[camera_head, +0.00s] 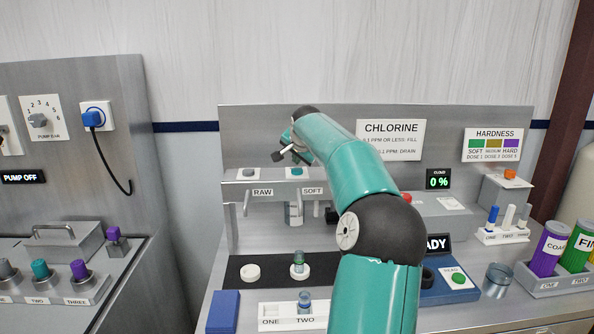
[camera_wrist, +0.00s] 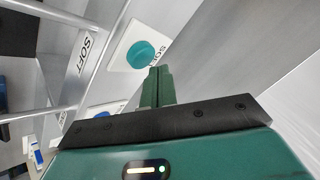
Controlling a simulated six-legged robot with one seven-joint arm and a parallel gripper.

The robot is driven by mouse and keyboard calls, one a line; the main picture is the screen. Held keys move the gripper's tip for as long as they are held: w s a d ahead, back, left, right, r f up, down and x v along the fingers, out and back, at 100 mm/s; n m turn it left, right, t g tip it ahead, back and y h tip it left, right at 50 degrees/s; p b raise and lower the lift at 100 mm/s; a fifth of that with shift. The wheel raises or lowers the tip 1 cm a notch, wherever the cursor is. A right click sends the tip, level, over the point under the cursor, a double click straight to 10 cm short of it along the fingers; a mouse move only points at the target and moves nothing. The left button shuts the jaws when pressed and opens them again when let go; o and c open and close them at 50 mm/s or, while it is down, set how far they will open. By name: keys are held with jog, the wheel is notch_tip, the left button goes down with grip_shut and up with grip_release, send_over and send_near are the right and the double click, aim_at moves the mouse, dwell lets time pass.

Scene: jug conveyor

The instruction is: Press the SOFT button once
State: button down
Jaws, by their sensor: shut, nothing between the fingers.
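The SOFT button is a round teal cap on a white plate; it shows in the wrist view (camera_wrist: 141,55) and on top of the dispenser ledge in the head view (camera_head: 294,172). My gripper (camera_wrist: 158,74) is shut with nothing held, its green fingers pointing toward the panel. In the wrist view the fingertips lie just below and right of the button, over the edge of its plate. Any gap in depth is hard to judge. In the head view my arm's end hangs just above the SOFT button, its fingers hard to make out.
The RAW button (camera_head: 249,172) sits left of SOFT on the same ledge. Below, a small glass vessel (camera_head: 299,262) stands on the dark strip under the SOFT outlet. Another vessel (camera_head: 305,302) stands in the white rack (camera_head: 279,311).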

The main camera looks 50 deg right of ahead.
aim_at(297, 171)
jog(key=shift+f, duration=0.1)
jog(key=shift+f, duration=0.3)
jog(key=shift+f, duration=0.5)
dwell(1.1)
jog(key=shift+r, duration=0.85)
jog(key=shift+r, duration=2.55)
